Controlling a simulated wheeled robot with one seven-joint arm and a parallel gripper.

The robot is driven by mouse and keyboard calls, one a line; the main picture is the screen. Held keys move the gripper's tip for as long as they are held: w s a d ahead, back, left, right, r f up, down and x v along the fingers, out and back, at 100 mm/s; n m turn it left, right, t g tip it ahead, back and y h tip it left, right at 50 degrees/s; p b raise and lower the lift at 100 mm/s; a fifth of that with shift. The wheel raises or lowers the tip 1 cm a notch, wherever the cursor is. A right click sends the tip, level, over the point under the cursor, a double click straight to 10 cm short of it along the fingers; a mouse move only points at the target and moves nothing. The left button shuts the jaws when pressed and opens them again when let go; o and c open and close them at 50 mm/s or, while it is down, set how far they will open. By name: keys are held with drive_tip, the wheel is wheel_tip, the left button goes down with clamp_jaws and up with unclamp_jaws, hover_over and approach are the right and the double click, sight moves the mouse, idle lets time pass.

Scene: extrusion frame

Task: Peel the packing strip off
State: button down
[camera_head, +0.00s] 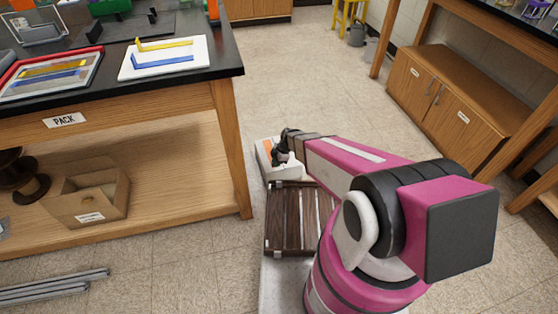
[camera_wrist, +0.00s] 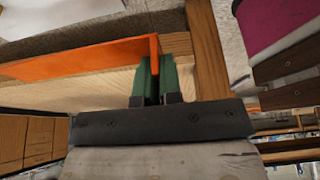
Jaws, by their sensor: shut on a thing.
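Most of the strip is hidden in the head view. Whether it is stuck down along its length I cannot tell.
The black-topped bench (camera_head: 222,62) labelled PACK stands at left, with yellow and blue strips on a white board (camera_head: 190,72). A dark slatted crate (camera_head: 290,240) sits beside my arm. A cardboard box (camera_head: 88,190) is on the lower shelf.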

drive_tip(key=shift+s+a+r, duration=0.15)
drive_tip(key=shift+s+r, duration=0.1)
drive_tip(key=shift+r, duration=0.1)
drive_tip(key=shift+r, duration=1.2)
idle(0.9)
wheel_tip(320, 180, up, 8)
drive_tip(key=shift+f, duration=0.15)
idle(0.8)
